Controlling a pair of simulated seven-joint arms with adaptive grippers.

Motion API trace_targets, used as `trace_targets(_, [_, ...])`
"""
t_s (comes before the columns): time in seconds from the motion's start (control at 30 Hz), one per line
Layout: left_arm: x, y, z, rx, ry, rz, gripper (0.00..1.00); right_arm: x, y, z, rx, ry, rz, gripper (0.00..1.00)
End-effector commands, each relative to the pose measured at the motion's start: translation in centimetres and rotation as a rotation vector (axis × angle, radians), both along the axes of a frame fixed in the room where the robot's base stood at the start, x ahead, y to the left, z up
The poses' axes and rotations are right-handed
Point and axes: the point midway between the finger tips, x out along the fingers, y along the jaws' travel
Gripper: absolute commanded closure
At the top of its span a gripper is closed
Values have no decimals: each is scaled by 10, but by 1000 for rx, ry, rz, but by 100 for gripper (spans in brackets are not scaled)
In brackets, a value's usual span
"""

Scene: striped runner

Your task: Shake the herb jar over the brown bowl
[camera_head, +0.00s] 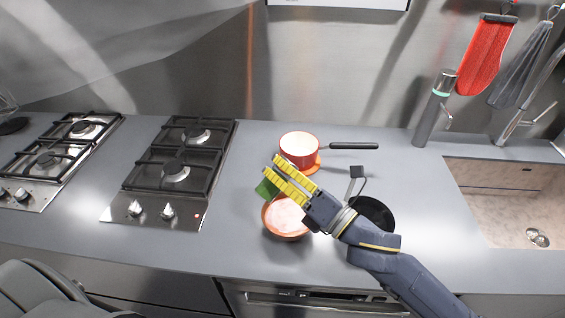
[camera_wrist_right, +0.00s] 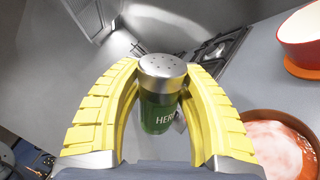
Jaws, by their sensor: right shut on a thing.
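The herb jar (camera_wrist_right: 161,100) has a silver lid with holes and a green body lettered "HER". My right gripper (camera_wrist_right: 160,85), with yellow fingers, is shut on it. In the head view the green jar (camera_head: 266,188) shows beside the fingertips of the right gripper (camera_head: 279,179), above the upper left edge of the brown bowl (camera_head: 268,228). The bowl holds something pale pink and lies partly under the gripper. It also shows at the right of the wrist view (camera_wrist_right: 248,122). My left gripper is not in view.
A red pot (camera_head: 299,160) with a dark handle stands on an orange trivet behind the gripper. A dark pan (camera_head: 375,213) lies right of the bowl, partly behind my arm. Gas hobs (camera_head: 178,172) are at left, a sink (camera_head: 510,205) at right.

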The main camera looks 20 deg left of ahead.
Motion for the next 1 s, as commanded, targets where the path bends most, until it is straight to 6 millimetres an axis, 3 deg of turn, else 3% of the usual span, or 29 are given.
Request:
trace_targets(0.2, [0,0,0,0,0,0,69,-3,2,-17,94,152,-1,94])
trace_targets(1.0, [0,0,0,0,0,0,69,-3,2,-22,479,787,-2,94])
